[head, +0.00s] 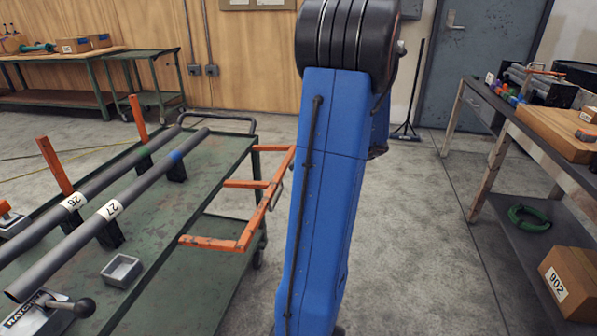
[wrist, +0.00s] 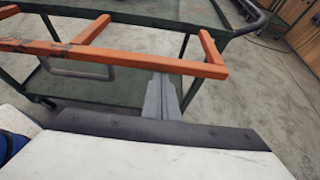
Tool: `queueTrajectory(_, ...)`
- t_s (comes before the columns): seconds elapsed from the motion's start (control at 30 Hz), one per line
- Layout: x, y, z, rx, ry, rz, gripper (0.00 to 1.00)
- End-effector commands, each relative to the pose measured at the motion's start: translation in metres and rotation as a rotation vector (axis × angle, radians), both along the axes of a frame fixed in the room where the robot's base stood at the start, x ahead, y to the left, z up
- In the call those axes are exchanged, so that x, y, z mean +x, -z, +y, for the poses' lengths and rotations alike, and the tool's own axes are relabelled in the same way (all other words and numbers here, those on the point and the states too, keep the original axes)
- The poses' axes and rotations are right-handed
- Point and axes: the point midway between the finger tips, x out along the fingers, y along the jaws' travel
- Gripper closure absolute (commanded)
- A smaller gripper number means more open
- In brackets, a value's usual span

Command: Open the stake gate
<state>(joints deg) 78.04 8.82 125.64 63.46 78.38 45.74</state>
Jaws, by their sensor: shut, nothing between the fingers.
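The stake gate is an orange bar frame (head: 257,213) at the right side of the green cart (head: 172,222) in the head view. Its long bar runs outside the cart edge, with shorter bars reaching back toward the cart. In the wrist view the gate's long bar (wrist: 120,58) crosses the upper part, and a grey loop handle (wrist: 75,72) hangs from it at left. My gripper (wrist: 161,85) is shut and empty, its tips close under the long bar near its right end. I cannot tell whether they touch it. In the head view my blue arm hides the gripper.
Two grey pipes (head: 130,190) rest on black supports on the cart, beside orange uprights (head: 55,165) and a small grey tray (head: 122,270). A dark shelf table (head: 545,145) stands at right. The floor between cart and table (head: 420,230) is open.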

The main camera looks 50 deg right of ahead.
Motion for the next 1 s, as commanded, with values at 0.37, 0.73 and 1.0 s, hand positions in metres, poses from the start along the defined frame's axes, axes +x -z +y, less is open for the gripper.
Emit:
queueTrajectory(0.37,0.008,-0.045,0.003,-0.09,-0.002,0.201,1.0)
queueTrajectory(0.73,0.014,-0.065,0.006,-0.083,-0.001,0.2,1.0)
queueTrajectory(1.0,0.015,-0.066,0.006,-0.082,-0.001,0.2,1.0)
